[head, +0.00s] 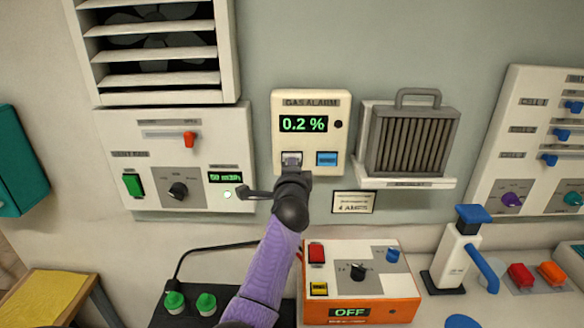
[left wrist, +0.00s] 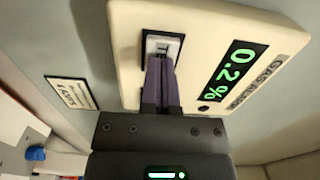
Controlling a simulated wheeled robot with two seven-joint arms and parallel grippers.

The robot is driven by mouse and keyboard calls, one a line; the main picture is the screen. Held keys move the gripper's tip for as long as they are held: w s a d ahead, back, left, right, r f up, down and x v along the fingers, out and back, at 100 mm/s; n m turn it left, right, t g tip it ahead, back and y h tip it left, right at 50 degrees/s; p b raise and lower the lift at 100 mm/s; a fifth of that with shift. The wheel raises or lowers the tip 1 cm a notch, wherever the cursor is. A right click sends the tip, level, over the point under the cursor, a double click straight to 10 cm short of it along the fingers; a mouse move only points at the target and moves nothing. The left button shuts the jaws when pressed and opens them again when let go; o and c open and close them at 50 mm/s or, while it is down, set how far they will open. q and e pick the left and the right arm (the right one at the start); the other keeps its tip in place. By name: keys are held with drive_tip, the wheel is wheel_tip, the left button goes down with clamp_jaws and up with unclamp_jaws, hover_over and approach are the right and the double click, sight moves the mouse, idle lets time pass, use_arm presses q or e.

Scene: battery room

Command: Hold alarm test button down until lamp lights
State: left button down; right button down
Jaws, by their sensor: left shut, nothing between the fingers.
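The gas alarm box (head: 311,98) is cream, fixed to the wall, and its green display (head: 303,124) reads 0.2 %. A round lamp (head: 338,124) beside the display is dark. A pale button (head: 291,156) sits at its lower left and a blue button (head: 327,159) at its lower right. My left gripper (head: 291,166) is shut and empty, its fingertips at the pale button and hiding part of it. In the left wrist view the purple fingers (left wrist: 160,68) overlap the pale button (left wrist: 161,47); I cannot tell whether it is pressed in. My right gripper is not in view.
A fan control panel (head: 150,118) is at left and a grey finned unit (head: 410,140) on a shelf at right. Below are an orange-sided box (head: 320,254) reading OFF and a white stand with a blue top (head: 459,245).

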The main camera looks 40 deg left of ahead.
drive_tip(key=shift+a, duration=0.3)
use_arm(q)
drive_tip(key=shift+w+a+r, duration=0.25)
drive_tip(key=shift+w+a, duration=0.15)
drive_tip(key=shift+a, duration=0.05)
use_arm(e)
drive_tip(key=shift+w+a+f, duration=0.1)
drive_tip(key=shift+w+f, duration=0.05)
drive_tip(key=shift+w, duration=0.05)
use_arm(q)
drive_tip(key=shift+r, duration=0.1)
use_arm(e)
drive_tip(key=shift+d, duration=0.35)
use_arm(q)
drive_tip(key=shift+r, duration=0.1)
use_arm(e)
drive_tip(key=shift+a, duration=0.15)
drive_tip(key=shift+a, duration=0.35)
